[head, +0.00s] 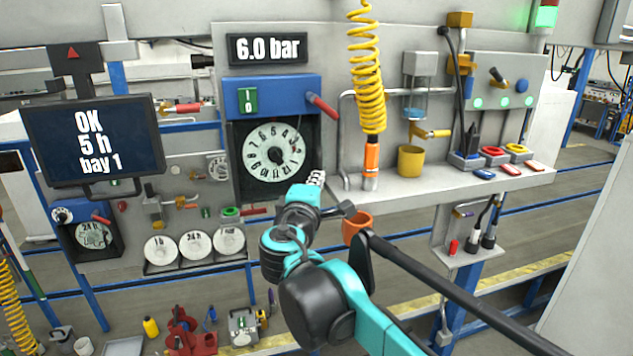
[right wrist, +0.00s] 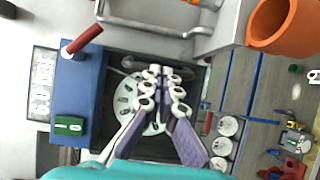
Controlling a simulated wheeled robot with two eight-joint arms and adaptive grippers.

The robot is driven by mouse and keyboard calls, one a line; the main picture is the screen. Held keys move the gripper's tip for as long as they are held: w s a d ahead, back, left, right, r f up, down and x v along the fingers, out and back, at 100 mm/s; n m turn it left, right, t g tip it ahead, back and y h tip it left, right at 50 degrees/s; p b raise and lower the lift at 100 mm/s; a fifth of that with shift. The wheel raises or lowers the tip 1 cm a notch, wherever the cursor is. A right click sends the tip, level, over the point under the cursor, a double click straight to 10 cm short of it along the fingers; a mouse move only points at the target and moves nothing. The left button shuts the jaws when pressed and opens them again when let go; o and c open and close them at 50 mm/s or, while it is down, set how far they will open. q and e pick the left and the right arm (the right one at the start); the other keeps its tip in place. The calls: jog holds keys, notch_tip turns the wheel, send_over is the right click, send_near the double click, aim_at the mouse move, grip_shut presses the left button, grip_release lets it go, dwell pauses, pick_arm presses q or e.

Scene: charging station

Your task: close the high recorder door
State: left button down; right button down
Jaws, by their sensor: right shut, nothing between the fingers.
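The high recorder is the blue box (head: 275,96) under the "6.0 bar" display, with a round white chart dial (head: 270,152) in a dark recess below. A red handle (head: 321,106) sticks out at its right; it also shows in the right wrist view (right wrist: 82,40). The door's leaf and its angle cannot be made out clearly. My right gripper (head: 317,179) is in front of the recorder's lower right, below the handle. In the right wrist view its fingers (right wrist: 163,76) are shut and empty, overlapping the dial. My left gripper is not in view.
A grey shelf (head: 450,188) with a yellow coiled hose (head: 368,85) is to the right. A lower recorder (head: 92,234) and a monitor (head: 93,140) are at left.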

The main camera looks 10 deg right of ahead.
aim_at(325, 170)
jog(key=x, duration=0.6)
jog(key=shift+w+d+r+b, duration=0.1)
jog(key=shift+w+d+b, duration=0.1)
jog(key=shift+d+b, duration=0.1)
jog(key=shift+d, duration=0.15)
jog(key=shift+s, duration=0.15)
